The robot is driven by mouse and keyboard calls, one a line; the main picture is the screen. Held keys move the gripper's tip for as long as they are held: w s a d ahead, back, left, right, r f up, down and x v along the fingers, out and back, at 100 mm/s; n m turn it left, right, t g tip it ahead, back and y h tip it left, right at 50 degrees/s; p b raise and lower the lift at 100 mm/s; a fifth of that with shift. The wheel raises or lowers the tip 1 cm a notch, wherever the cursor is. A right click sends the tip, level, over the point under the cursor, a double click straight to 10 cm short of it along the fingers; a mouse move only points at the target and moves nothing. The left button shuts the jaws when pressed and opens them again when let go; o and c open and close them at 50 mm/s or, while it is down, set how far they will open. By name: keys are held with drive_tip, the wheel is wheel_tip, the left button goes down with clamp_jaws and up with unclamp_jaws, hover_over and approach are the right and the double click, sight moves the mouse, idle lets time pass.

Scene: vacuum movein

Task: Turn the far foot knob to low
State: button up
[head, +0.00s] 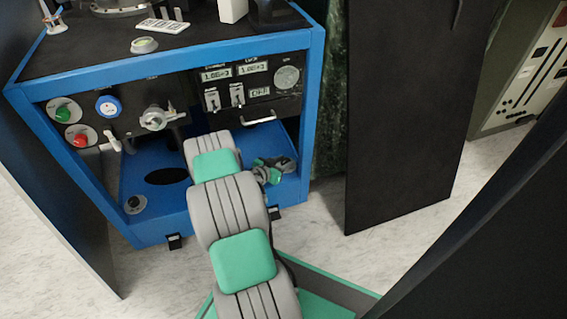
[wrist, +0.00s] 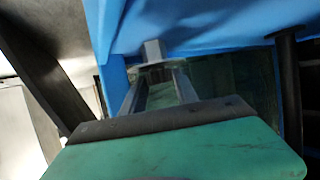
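A small dark foot knob (head: 135,204) with a pale centre sits at the left front of the blue cabinet's floor. No second foot knob can be made out in the head view; my arm and gripper cover much of the floor's right side. My gripper (head: 268,172) is low at the right front of the cabinet floor, its fingertips hard to see there. In the wrist view, the two grey fingers of my gripper (wrist: 156,76) stand apart. A grey stub with a flat rim (wrist: 153,50) shows at their tips, against blue metal. I cannot tell whether the fingers touch it.
The blue cabinet frame (head: 312,120) surrounds the floor. Above are a green knob (head: 63,114), a red knob (head: 80,140), a blue dial (head: 108,106) and a metal valve (head: 153,119). A dark panel (head: 405,110) stands to the right.

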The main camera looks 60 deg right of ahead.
clamp_jaws()
drive_tip(key=shift+s+r+n+t+p, duration=0.1)
drive_tip(key=shift+n+t+p, duration=0.2)
drive_tip(key=shift+t+p, duration=0.1)
drive_tip(key=n+t+p, duration=0.2)
drive_tip(key=t, duration=0.1)
drive_tip(key=shift+s+r+n, duration=0.1)
drive_tip(key=shift+s+n, duration=0.2)
drive_tip(key=shift+n+t+p, duration=1.1)
drive_tip(key=shift+t+p, duration=0.1)
drive_tip(key=shift+t, duration=0.1)
drive_tip(key=shift+s, duration=0.1)
drive_tip(key=shift+n+t+p, duration=0.3)
drive_tip(key=shift+n+t, duration=0.1)
drive_tip(key=o, duration=0.6)
unclamp_jaws()
drive_tip(key=shift+f, duration=0.2)
drive_tip(key=shift+c, duration=0.2)
